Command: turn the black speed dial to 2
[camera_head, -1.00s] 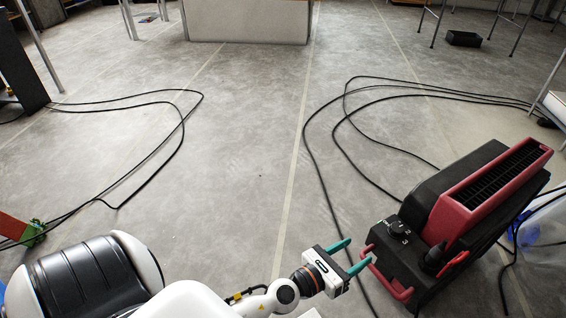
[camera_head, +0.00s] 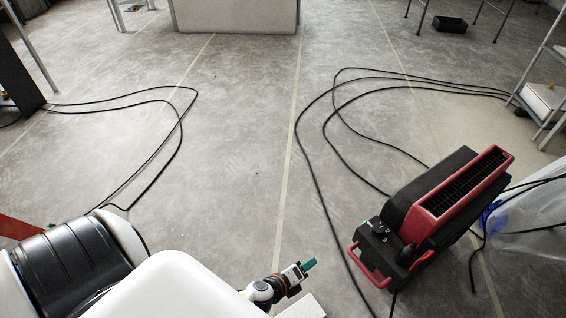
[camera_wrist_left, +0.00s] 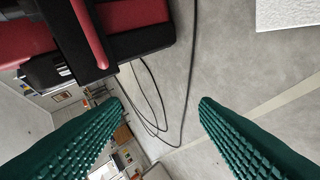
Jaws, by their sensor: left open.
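The black and red blower (camera_head: 440,205) stands on the floor at the right in the head view. Its black speed dial (camera_head: 378,227) sits on the control panel at its near-left end; the dial's setting is too small to read. My left gripper (camera_head: 310,264) is to the left of the blower and apart from it, with open floor between. In the left wrist view the green ridged fingers (camera_wrist_left: 160,102) are wide apart with nothing between them. Part of the blower (camera_wrist_left: 85,40) shows upper left there; I cannot make out the dial. My right gripper is not in view.
Black cables (camera_head: 330,150) loop over the grey floor around the blower. A clear plastic container (camera_head: 535,225) stands right of the blower. A white slab (camera_head: 303,308) shows at the bottom edge. The middle floor is clear.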

